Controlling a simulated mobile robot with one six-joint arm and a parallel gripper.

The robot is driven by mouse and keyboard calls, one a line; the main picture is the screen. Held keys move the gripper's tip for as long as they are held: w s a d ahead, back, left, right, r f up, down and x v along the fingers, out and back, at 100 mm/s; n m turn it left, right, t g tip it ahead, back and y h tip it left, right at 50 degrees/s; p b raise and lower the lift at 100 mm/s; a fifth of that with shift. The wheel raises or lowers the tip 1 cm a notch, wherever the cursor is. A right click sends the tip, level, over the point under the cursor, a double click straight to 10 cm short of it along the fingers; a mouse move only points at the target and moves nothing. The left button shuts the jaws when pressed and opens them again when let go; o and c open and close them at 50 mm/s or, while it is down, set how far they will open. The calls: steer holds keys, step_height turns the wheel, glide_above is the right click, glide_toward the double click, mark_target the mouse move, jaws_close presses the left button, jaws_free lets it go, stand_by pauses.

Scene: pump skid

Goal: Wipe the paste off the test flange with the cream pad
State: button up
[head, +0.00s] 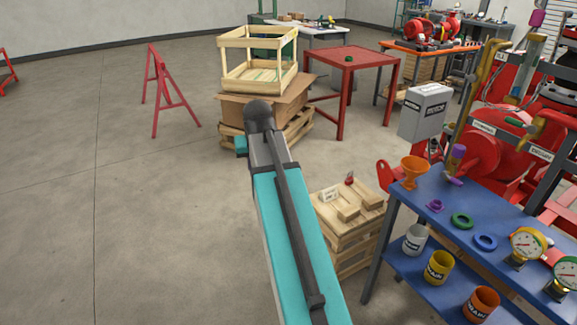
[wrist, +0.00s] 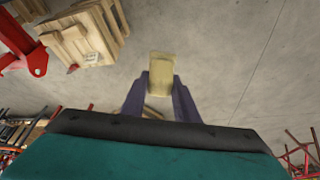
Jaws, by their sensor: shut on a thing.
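My gripper (wrist: 161,84) shows in the wrist view, with its two purple-grey fingers shut on the cream pad (wrist: 161,67). The pad sticks out past the fingertips, with bare concrete floor behind it. In the head view my teal arm reaches up the middle, and neither the gripper nor the pad can be made out. I cannot pick out the test flange or any paste in either view.
At right, a blue bench (head: 470,205) bears an orange funnel (head: 411,172), rings and gauges, with labelled cups below. A wooden crate (head: 350,232) stands beside my arm. Red pump equipment (head: 490,150) is behind the bench. The floor at left (head: 90,200) is mostly clear.

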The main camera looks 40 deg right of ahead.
steer(key=w+a+r+n+y, duration=0.1)
steer(key=w+a+n, duration=0.1)
steer(key=a, duration=1.3)
steer(key=w+a+n+y, duration=0.1)
steer(key=w+a+n, duration=0.2)
steer(key=a, duration=1.1)
steer(key=shift+w+a+r+n+t, duration=0.3)
steer(key=shift+a+r+n, duration=0.1)
steer(key=shift+n, duration=0.1)
steer(key=shift+s, duration=0.1)
